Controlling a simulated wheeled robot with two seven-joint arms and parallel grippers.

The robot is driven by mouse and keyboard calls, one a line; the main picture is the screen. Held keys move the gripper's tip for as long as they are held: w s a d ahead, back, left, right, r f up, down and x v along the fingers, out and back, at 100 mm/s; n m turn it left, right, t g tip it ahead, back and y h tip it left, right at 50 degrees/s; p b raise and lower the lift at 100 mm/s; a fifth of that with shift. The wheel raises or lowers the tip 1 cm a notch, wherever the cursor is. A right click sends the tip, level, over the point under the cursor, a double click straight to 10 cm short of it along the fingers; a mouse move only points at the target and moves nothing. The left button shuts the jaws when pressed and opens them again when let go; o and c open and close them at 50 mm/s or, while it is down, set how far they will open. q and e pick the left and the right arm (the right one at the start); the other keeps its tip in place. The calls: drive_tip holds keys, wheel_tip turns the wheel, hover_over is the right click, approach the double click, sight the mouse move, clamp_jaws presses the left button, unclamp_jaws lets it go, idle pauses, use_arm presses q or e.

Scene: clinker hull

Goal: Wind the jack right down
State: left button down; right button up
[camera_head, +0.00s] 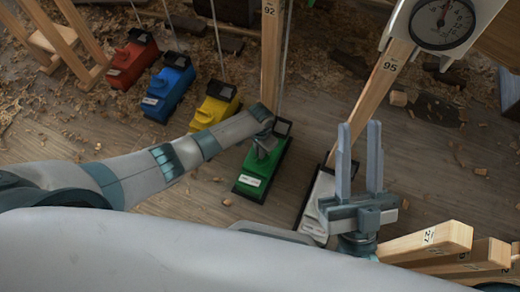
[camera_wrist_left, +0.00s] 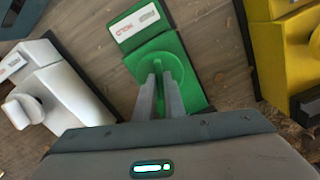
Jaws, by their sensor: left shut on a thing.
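A green jack (camera_head: 262,170) stands on the floor, with a white label plate (camera_head: 250,181) on its near end. In the left wrist view the green jack (camera_wrist_left: 165,55) shows a round green disc with an upright green key (camera_wrist_left: 158,68). My left gripper (camera_head: 264,146) reaches over the jack from the left. In the wrist view its two fingers (camera_wrist_left: 160,82) are closed around the key. My right gripper (camera_head: 359,126) is open and empty, above the floor near the white jack (camera_head: 318,205).
Red (camera_head: 132,60), blue (camera_head: 168,90) and yellow jacks (camera_head: 215,105) stand in a row to the left. Wooden posts marked 92 (camera_head: 270,50) and 95 (camera_head: 375,95) rise behind. A dial gauge (camera_head: 442,22) is at top right, timber ends (camera_head: 430,240) at lower right.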

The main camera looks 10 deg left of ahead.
use_arm(q)
drive_tip(key=shift+r+n+p, duration=0.15)
drive_tip(key=shift+n+p, duration=0.55)
drive_tip(key=shift+p, duration=0.1)
drive_tip(key=shift+d+n+p, duration=0.1)
drive_tip(key=shift+n+p, duration=1.1)
use_arm(e)
drive_tip(key=w+a+f+g+h, duration=0.15)
drive_tip(key=w+f+g, duration=0.25)
drive_tip(key=f+g, duration=0.5)
use_arm(q)
drive_tip(key=shift+n+p, duration=0.85)
drive_tip(key=shift+n, duration=0.35)
drive_tip(key=n+p, duration=0.1)
drive_tip(key=n, duration=0.1)
drive_tip(key=shift+n, duration=0.9)
use_arm(e)
drive_tip(key=s+d+f+g+h, duration=0.1)
drive_tip(key=s+d+f+g, duration=0.1)
drive_tip(key=f, duration=0.4)
drive_tip(key=s+d+f+g+h, duration=0.1)
drive_tip(key=s+f+g+h, duration=0.1)
drive_tip(key=f, duration=0.5)
drive_tip(key=shift+d+f+g, duration=0.3)
drive_tip(key=shift+d+g, duration=0.05)
drive_tip(key=shift+g, duration=0.55)
